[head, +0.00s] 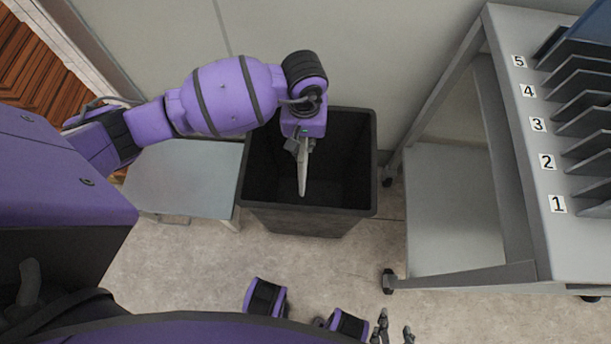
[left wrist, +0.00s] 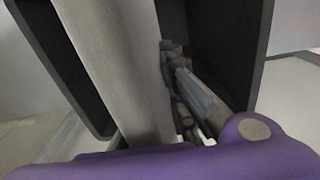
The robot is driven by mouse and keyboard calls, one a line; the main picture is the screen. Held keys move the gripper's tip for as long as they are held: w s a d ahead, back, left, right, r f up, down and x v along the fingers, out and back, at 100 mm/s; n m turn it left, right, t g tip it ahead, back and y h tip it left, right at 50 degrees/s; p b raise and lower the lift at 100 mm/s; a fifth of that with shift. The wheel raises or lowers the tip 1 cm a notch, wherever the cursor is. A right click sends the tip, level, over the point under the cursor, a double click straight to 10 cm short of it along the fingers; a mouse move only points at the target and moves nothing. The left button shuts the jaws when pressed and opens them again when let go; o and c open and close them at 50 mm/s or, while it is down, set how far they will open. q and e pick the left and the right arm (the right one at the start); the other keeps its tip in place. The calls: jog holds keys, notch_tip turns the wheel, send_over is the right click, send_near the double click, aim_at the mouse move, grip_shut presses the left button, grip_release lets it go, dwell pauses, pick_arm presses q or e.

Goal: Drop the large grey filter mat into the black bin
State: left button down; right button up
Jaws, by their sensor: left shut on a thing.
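The large grey filter mat (head: 303,175) is seen nearly edge-on in the head view, as a thin pale strip hanging over the black bin (head: 365,165). My left gripper (head: 299,147) is shut on the mat and holds it above the bin's opening. In the left wrist view the mat (left wrist: 120,65) runs as a broad grey band beside the gripper fingers (left wrist: 185,92), with the bin's dark walls (left wrist: 225,40) on both sides. My right gripper (head: 393,330) is at the bottom edge of the head view, its fingers apart and empty, partly cut off.
A low grey table (head: 185,180) stands left of the bin. A grey wheeled rack (head: 530,150) with numbered slots and dark plates stands at the right. A wall (head: 390,50) is behind the bin. The floor (head: 330,265) in front of the bin is clear.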

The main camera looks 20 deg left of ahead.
pick_arm(q)
jog(key=c, duration=1.7)
grip_release()
jog(key=shift+c, duration=0.2)
notch_tip(320, 180, up, 12)
jog(key=shift+w+r, duration=0.1)
jog(key=shift+r, duration=0.05)
